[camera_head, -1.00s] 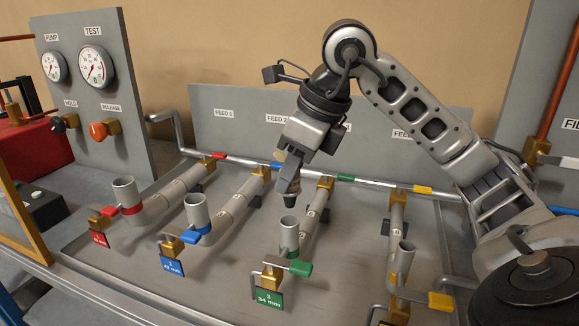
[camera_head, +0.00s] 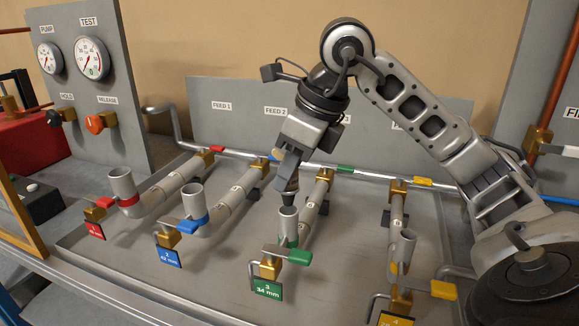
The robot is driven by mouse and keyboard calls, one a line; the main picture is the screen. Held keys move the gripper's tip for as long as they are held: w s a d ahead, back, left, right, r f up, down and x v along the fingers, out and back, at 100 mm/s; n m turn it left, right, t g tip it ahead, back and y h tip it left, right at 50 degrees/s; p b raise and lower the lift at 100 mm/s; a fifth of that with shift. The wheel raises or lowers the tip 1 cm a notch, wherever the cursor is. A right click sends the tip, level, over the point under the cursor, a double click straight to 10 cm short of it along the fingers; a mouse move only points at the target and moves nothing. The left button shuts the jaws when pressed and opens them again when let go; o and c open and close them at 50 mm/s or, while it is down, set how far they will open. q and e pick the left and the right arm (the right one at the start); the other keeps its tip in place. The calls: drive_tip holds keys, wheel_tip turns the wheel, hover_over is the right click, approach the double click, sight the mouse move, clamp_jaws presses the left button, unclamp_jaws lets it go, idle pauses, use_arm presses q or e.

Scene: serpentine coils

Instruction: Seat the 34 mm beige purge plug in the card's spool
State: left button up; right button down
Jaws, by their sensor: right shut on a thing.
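My right gripper (camera_head: 289,181) points down over the third spool and is shut on the purge plug (camera_head: 287,199). Only the plug's dark lower end shows clearly; its beige part is mostly hidden by the fingers. The plug's lower end is at the mouth of the upright grey spool (camera_head: 288,224) with the green band; I cannot tell whether it is inside the rim. The green card (camera_head: 267,289) in front of this spool reads "3, 34 mm". My left gripper is not in view.
Other upright spools stand on the tray (camera_head: 190,278): red-banded (camera_head: 123,184), blue-banded (camera_head: 193,203) and yellow-banded (camera_head: 402,247). A green valve lever (camera_head: 287,253) sits just before the third spool. A feed panel (camera_head: 240,120) stands behind, a gauge panel (camera_head: 110,130) at left.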

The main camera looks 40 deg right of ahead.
sight(289, 190)
drive_tip(key=shift+f+b, duration=0.45)
drive_tip(key=shift+f, duration=0.1)
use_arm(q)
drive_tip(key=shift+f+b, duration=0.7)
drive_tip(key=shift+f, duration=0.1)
use_arm(e)
drive_tip(key=shift+f, duration=0.8)
use_arm(q)
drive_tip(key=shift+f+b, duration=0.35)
drive_tip(key=shift+b, duration=0.25)
use_arm(e)
drive_tip(key=shift+f, duration=0.65)
drive_tip(key=c, duration=1)
unclamp_jaws()
drive_tip(key=shift+c, duration=0.2)
